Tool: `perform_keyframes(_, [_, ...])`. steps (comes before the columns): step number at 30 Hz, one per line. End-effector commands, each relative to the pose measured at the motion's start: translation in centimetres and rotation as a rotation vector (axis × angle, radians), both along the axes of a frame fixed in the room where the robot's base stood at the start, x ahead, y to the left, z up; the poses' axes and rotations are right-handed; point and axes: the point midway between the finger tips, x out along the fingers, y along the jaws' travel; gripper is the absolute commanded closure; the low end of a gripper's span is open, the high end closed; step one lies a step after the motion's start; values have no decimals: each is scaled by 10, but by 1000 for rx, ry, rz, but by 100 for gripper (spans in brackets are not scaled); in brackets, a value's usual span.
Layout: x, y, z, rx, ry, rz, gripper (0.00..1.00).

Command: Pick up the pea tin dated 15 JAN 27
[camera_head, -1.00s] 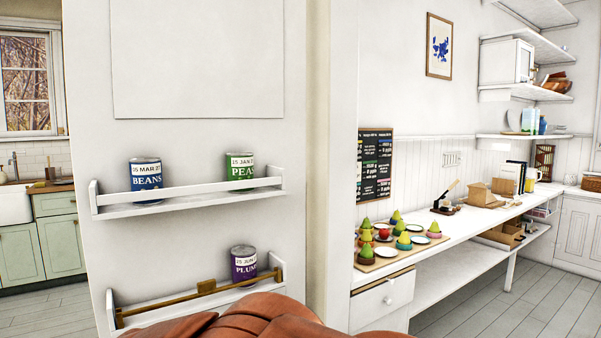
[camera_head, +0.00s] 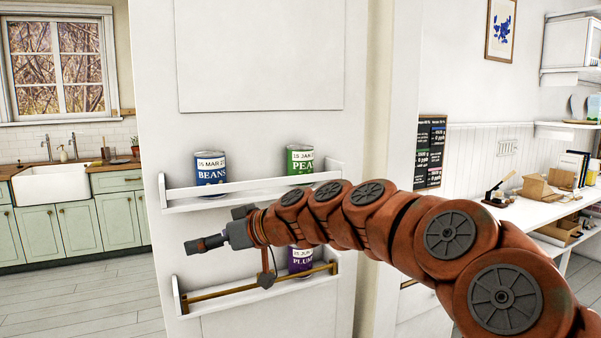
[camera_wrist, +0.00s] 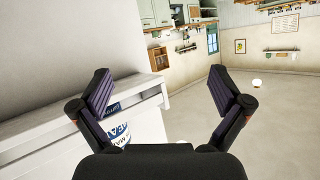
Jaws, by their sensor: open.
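The green pea tin (camera_head: 300,161) stands upright at the right end of the upper white shelf (camera_head: 250,190) in the head view. Its label reads "15 JAN" and "PEAS"; the end of the date is cut off or too small to read. My gripper (camera_head: 205,244) is left of and below it, in front of the gap between the two shelves, pointing left and apart from the tin. In the wrist view my gripper (camera_wrist: 165,92) has its fingers spread wide with nothing between them. The pea tin is not visible there.
A blue beans tin (camera_head: 211,172) stands left on the upper shelf; part of it shows in the wrist view (camera_wrist: 117,137). A purple plum tin (camera_head: 300,261) stands on the lower shelf behind a brown rail (camera_head: 255,284), partly hidden by my arm. Open floor lies left.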

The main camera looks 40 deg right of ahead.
Motion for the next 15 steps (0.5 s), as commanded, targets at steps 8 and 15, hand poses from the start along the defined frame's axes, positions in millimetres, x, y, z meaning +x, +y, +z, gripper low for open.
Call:
perform_keyframes(8, [-23, -222, 86, -79, -339, -393, 0])
perform_keyframes(15, [-50, -293, 97, -123, -403, -534, 0])
